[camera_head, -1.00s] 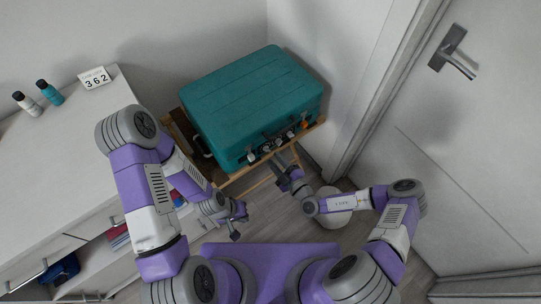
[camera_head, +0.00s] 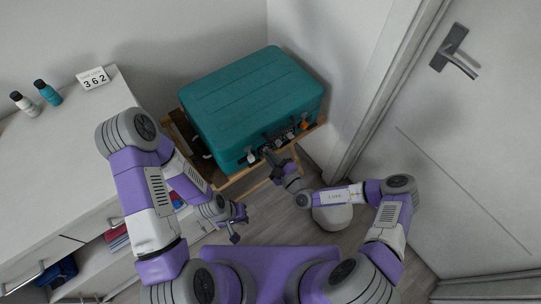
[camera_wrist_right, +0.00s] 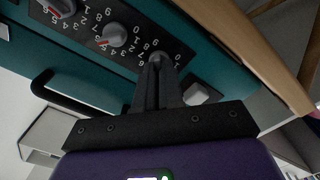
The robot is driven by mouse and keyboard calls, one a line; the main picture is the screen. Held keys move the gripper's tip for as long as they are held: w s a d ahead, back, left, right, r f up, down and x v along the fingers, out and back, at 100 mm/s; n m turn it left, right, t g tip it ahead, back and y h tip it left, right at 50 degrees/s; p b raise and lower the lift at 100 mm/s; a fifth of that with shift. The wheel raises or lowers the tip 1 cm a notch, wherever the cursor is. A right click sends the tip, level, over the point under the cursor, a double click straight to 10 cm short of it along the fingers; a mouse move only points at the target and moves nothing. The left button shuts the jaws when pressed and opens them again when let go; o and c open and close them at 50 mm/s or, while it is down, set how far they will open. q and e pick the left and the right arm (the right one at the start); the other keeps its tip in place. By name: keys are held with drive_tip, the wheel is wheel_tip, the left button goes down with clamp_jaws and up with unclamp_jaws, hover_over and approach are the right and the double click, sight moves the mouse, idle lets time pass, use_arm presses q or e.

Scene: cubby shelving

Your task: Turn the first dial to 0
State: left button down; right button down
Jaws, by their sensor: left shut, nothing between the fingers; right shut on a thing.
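A teal suitcase (camera_head: 255,95) lies flat on a wooden stand, with its front side towards me. In the right wrist view its front carries a dark plate (camera_wrist_right: 88,42) with several numerals around grey dials. A middle dial (camera_wrist_right: 115,35) and a far-left dial (camera_wrist_right: 62,7) show, each with a red mark. My right gripper (camera_head: 267,152) is at the suitcase front. In the right wrist view it (camera_wrist_right: 157,62) is shut on the dial at the plate's right end, the left end in the head view. The fingers hide most of that dial. My left gripper (camera_head: 237,222) is shut and empty, below the suitcase.
A card reading 362 (camera_head: 94,79) stands on the white cabinet (camera_head: 70,150) at left, near two small bottles (camera_head: 47,92). A black handle (camera_wrist_right: 75,97) and a pale latch (camera_wrist_right: 196,94) are close to my right gripper. A door is at right.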

drive_tip(key=n+p, duration=0.4)
drive_tip(key=n, duration=0.2)
drive_tip(key=n+p, duration=0.4)
drive_tip(key=n, duration=0.2)
drive_tip(key=n+p, duration=0.4)
drive_tip(key=n, duration=0.1)
drive_tip(key=shift+f+n, duration=0.35)
drive_tip(key=shift+n, duration=0.05)
idle(0.5)
drive_tip(key=c, duration=1.3)
unclamp_jaws()
drive_tip(key=shift+o, duration=0.2)
drive_tip(key=shift+d, duration=0.1)
